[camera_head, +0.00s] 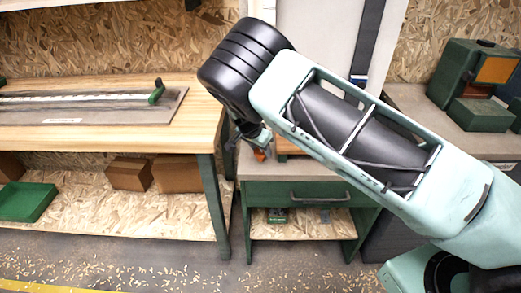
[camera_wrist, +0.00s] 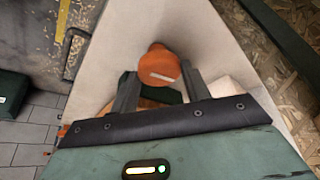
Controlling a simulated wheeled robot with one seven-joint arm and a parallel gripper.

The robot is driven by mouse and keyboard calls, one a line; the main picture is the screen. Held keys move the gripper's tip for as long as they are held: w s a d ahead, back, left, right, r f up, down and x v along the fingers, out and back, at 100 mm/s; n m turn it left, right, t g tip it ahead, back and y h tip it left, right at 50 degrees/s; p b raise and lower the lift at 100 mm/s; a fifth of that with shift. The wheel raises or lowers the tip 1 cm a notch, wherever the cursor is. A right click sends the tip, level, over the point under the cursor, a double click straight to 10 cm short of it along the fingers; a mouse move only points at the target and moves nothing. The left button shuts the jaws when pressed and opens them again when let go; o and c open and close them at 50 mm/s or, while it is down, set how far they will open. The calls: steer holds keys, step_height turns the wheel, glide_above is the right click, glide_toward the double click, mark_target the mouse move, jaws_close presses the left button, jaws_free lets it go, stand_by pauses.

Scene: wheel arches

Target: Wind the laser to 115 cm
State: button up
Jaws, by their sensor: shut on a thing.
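An orange rounded knob (camera_wrist: 163,62) with a pale bar mark on its face sits between the two grey fingers of my gripper (camera_wrist: 159,82) in the wrist view. The fingers are closed on it from both sides. In the head view my gripper (camera_head: 254,137) is small and partly hidden by my arm, with a bit of the orange knob (camera_head: 260,155) below it, over the bench with the green drawer. A tall pale panel (camera_head: 312,35) with a dark upright strip (camera_head: 367,38) stands behind my arm. I cannot make out a laser or a height reading.
A wooden workbench (camera_head: 180,97) on the left carries a flat board with a long rail and green handle (camera_head: 156,92). A green drawer (camera_head: 305,194) is under the middle bench. A green machine (camera_head: 470,72) stands at right. Wood chips lie on the floor.

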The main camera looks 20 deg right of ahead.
steer(key=shift+w+a+f+m+g+b, duration=0.1)
steer(key=shift+m+g+b, duration=0.75)
steer(key=shift+m, duration=1.25)
steer(key=o, duration=1)
steer(key=b+v, duration=0.1)
steer(key=v, duration=1.6)
steer(key=shift+a, duration=0.45)
